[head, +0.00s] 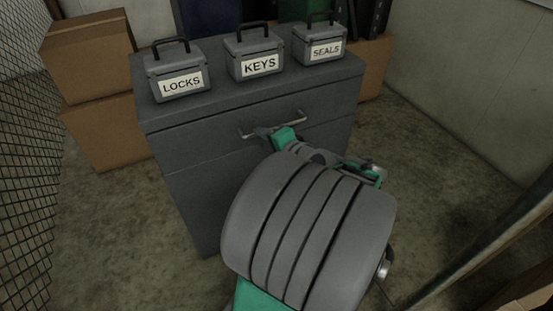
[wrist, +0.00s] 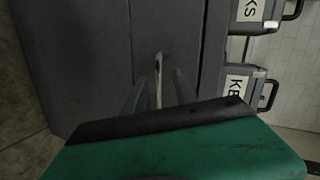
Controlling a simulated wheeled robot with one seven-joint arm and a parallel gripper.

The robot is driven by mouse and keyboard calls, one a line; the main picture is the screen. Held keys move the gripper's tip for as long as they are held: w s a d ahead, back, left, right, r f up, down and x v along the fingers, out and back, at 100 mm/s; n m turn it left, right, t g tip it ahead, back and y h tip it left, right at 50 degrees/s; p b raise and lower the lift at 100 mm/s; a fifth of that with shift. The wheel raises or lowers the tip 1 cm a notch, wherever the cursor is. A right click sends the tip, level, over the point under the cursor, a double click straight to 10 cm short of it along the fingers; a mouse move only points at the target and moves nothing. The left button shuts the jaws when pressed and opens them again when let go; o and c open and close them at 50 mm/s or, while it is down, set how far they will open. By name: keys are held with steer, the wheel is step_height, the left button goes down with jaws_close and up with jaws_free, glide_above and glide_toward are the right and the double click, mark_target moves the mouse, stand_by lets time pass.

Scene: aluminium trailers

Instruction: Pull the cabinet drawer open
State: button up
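The grey cabinet (head: 190,190) stands in front of me, with its top drawer (head: 200,141) looking flush and shut. A thin metal bar handle (head: 292,120) crosses the drawer front; it also shows in the wrist view (wrist: 158,70), end on between my fingers. My gripper (head: 262,132) is at the handle's left-middle part. In the wrist view my gripper (wrist: 159,88) has one finger on each side of the bar, with a gap visible on both sides. It looks open around the handle, not clamped. My arm hides the cabinet's lower right front.
Three grey boxes marked LOCKS (head: 179,84), KEYS (head: 260,64) and SEALS (head: 325,49) stand on the cabinet top. Cardboard boxes (head: 92,55) are stacked at the left, near a wire mesh (head: 25,150). Bare floor (head: 440,150) lies to the right.

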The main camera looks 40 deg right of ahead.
steer(key=s+d+f+m+t+h+b, duration=0.2)
steer(key=s+d+m+h, duration=0.15)
steer(key=d, duration=0.25)
steer(key=shift+y, duration=0.35)
steer(key=b+x, duration=0.1)
steer(key=x, duration=0.6)
steer(key=shift+w+a+r+b, duration=0.1)
steer(key=shift+a+r+b, duration=0.1)
steer(key=shift+b, duration=0.15)
steer(key=shift+w+d, duration=0.1)
steer(key=shift+w, duration=0.2)
steer(key=shift+m, duration=0.25)
steer(key=shift+c, duration=0.2)
jaws_close()
